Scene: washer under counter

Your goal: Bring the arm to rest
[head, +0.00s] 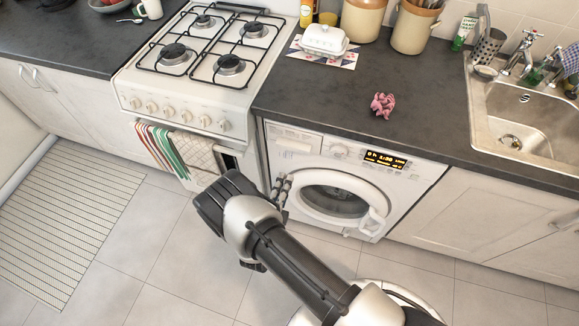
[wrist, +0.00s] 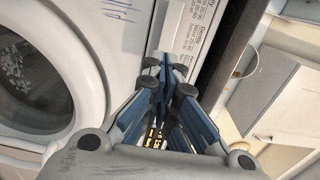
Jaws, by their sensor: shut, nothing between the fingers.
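My gripper (head: 283,188) is at the left front of the washing machine, partly hidden behind my dark wrist in the head view. In the wrist view its blue-grey fingers (wrist: 167,68) are together with nothing between them. The white washing machine (head: 296,143) sits under the dark counter. Its round door (head: 336,198) is just right of the gripper, and its white rim also shows in the wrist view (wrist: 88,75). I cannot tell whether the fingertips touch the machine's front.
A pink crumpled cloth (head: 383,105) lies on the counter (head: 330,93) above the washer. The stove (head: 198,65) stands to the left with towels (head: 185,153) hanging on its front. The sink (head: 520,115) is at the right.

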